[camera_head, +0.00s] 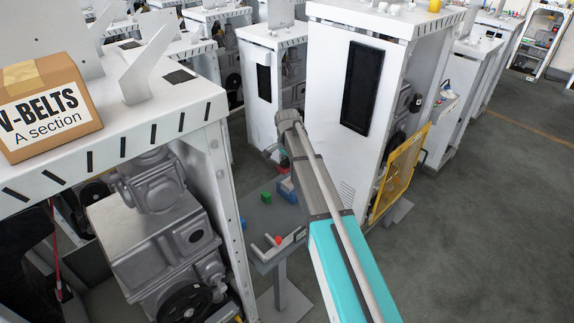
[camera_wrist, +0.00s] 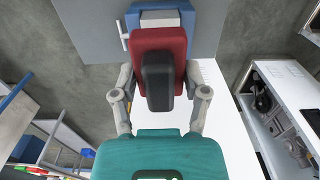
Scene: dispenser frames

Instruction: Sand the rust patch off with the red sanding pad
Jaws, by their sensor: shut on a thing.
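In the wrist view my gripper (camera_wrist: 160,78) is shut on the red sanding pad (camera_wrist: 145,40). Its two grey fingers stand on either side of the pad's black handle (camera_wrist: 158,82). The red face lies beyond the handle, in front of a blue block (camera_wrist: 133,20) with a pale grey top. I cannot tell whether pad and block touch. In the head view my arm reaches toward the white cabinets, and the gripper end is small and partly hidden. No rust patch can be made out in either view.
A small grey stand (camera_head: 258,212) holds a green cube (camera_head: 266,197) and blue pieces. A white cabinet (camera_head: 395,75) with a yellow mesh guard (camera_head: 405,168) stands right of my arm. A V-belts box (camera_head: 45,105) sits on the left machine frame. Open floor (camera_head: 480,220) lies at the right.

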